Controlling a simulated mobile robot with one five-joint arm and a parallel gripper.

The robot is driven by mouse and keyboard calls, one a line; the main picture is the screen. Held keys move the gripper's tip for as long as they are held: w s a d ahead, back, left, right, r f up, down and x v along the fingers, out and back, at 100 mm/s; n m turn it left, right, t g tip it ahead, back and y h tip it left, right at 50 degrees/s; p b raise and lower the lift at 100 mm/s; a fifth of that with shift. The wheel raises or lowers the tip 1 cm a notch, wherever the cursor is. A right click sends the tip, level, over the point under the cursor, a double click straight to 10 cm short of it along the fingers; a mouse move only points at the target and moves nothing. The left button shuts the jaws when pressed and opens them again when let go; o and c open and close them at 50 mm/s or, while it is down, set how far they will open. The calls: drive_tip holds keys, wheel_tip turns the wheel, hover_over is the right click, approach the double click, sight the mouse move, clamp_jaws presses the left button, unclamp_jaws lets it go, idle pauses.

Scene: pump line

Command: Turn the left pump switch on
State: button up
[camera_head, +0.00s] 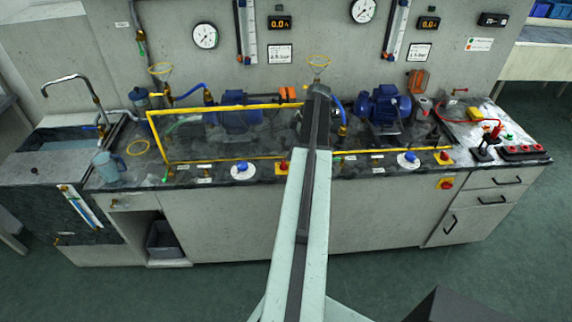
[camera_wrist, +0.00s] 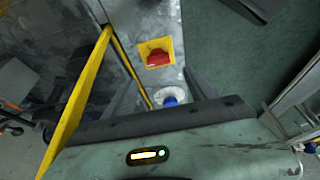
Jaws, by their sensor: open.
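The left pump switch (camera_head: 283,166) is a red knob on a yellow plate at the counter's front edge, just left of my arm in the head view. A similar right switch (camera_head: 443,156) sits farther right. In the wrist view a red knob on a yellow plate (camera_wrist: 157,56) lies ahead; I cannot tell which of the two it is. A white dial with a blue knob (camera_wrist: 170,97) is nearer. My gripper (camera_wrist: 160,85) is open, its dark fingers spread either side of that dial, with no contact visible. The head view hides the gripper behind my arm.
A yellow pipe frame (camera_head: 205,160) runs along the counter, and its bar (camera_wrist: 78,105) is close on the left in the wrist view. White dials with blue knobs (camera_head: 243,169) stand along the front edge. Blue pumps (camera_head: 232,115) are behind. The floor in front (camera_head: 225,285) is clear.

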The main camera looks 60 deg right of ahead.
sight(284, 163)
drive_tip(key=b+x, duration=0.6)
drive_tip(key=x, duration=0.1)
drive_tip(key=shift+s+d+f+b, duration=0.15)
drive_tip(key=shift+s+d+b, duration=0.1)
drive_tip(key=shift+s+b, duration=0.1)
drive_tip(key=shift+w+a+f+b, duration=0.15)
drive_tip(key=shift+w+f+b, duration=0.05)
drive_tip(key=shift+f+b, duration=0.1)
drive_tip(key=shift+r, duration=0.1)
drive_tip(key=c, duration=1.4)
